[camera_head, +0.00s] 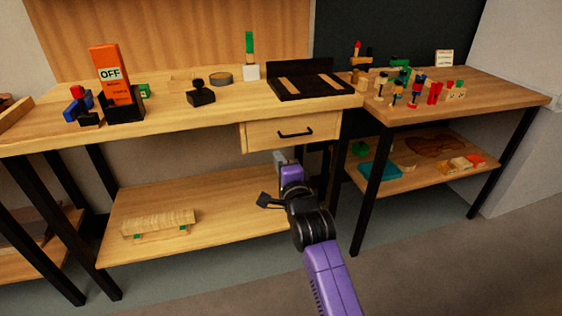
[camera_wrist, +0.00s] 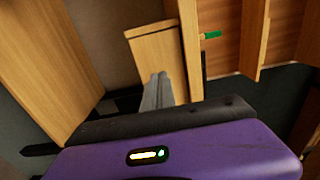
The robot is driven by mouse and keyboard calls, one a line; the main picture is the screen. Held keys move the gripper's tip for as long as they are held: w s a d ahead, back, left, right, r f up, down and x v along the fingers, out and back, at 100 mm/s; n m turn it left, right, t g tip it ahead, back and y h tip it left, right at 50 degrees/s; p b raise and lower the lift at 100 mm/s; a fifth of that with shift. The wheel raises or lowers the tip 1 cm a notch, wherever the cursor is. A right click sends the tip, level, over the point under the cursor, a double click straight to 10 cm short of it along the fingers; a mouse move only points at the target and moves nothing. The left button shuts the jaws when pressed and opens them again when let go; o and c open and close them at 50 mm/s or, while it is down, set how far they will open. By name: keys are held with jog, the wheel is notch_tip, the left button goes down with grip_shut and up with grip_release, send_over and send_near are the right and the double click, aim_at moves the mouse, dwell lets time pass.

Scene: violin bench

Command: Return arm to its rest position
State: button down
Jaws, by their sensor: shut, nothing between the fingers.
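My arm (camera_head: 330,275) is purple and black and reaches up from the lower right of the head view. My gripper (camera_head: 281,157) is in front of the workbench, just below its drawer (camera_head: 292,133). The drawer has a black handle and looks closed, though I cannot tell exactly. In the wrist view the grey fingers of my gripper (camera_wrist: 157,90) are together with nothing between them. Wooden bench parts show behind them, and I cannot tell the exact gap.
A lower shelf (camera_head: 235,200) carries a wooden block (camera_head: 158,222). A side table (camera_head: 500,88) with several small tools stands at right. The floor at lower right (camera_head: 450,270) is clear.

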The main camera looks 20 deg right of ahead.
jog(key=s+r+n+t, duration=0.2)
jog(key=s+r+n, duration=0.2)
jog(key=s+n, duration=0.3)
jog(key=s+d+f+n+g, duration=0.15)
jog(key=s+f+n, duration=0.25)
jog(key=s, duration=1.3)
jog(key=s+f+n+g, duration=0.2)
jog(key=s+f+n, duration=0.1)
jog(key=s, duration=1.4)
jog(key=s+d+f+n+g, duration=0.15)
jog(key=s+f+n, duration=0.25)
jog(key=s, duration=1.3)
notch_tip(320, 180, up, 20)
jog(key=p, duration=2)
jog(key=shift+a+r+p, duration=0.2)
jog(key=shift+p, duration=0.1)
